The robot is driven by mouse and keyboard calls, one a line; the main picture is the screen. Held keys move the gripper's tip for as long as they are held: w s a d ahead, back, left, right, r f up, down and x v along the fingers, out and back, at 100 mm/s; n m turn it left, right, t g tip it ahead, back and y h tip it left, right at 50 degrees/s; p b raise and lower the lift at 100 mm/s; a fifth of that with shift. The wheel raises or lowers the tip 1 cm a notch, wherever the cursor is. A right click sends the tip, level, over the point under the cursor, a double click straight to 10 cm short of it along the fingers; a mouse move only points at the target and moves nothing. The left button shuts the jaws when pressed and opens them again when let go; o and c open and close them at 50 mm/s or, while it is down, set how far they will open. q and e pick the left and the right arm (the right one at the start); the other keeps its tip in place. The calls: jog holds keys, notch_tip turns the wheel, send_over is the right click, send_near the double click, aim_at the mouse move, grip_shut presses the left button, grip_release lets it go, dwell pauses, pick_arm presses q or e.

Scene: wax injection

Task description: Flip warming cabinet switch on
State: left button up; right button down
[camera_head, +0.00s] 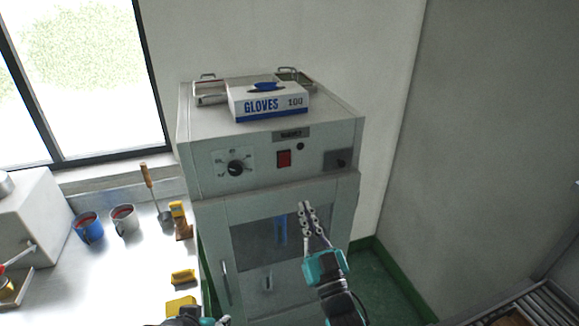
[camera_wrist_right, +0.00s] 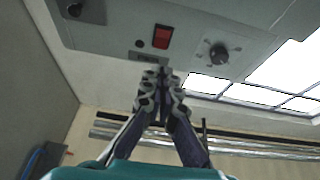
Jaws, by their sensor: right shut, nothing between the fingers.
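The warming cabinet (camera_head: 215,190) is a grey-green box with a windowed door, against the back wall. Its red switch (camera_head: 284,159) sits in the middle of the upper front panel; the switch also shows in the right wrist view (camera_wrist_right: 161,36). Which way the switch is set is too small to tell. My right gripper (camera_head: 306,207) is shut and empty, in front of the door and below and right of the switch. In the right wrist view its fingertips (camera_wrist_right: 160,76) are apart from the switch. My left gripper (camera_head: 195,318) barely shows at the bottom edge; its fingers cannot be made out.
A dial (camera_head: 236,168) is left of the switch and a dark latch plate (camera_head: 338,160) is right of it. A glove box (camera_head: 268,103) and metal trays lie on top of the cabinet. A steel bench (camera_head: 120,270) with mugs stands at left.

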aim_at(285, 156)
jog(key=b+x, duration=0.1)
jog(key=x, duration=1.2)
jog(key=shift+w+a+r, duration=0.1)
jog(key=shift+w, duration=0.1)
pick_arm(q)
jog(key=shift+f, duration=0.4)
pick_arm(e)
jog(key=shift+w+a+r+g+p, duration=0.1)
jog(key=shift+w+r+g+p, duration=0.25)
jog(key=shift+p, duration=0.9)
jog(key=shift+s, duration=0.2)
pick_arm(q)
jog(key=shift+r+b, duration=0.3)
jog(key=shift+r, duration=0.55)
pick_arm(e)
jog(key=shift+w+f, duration=0.1)
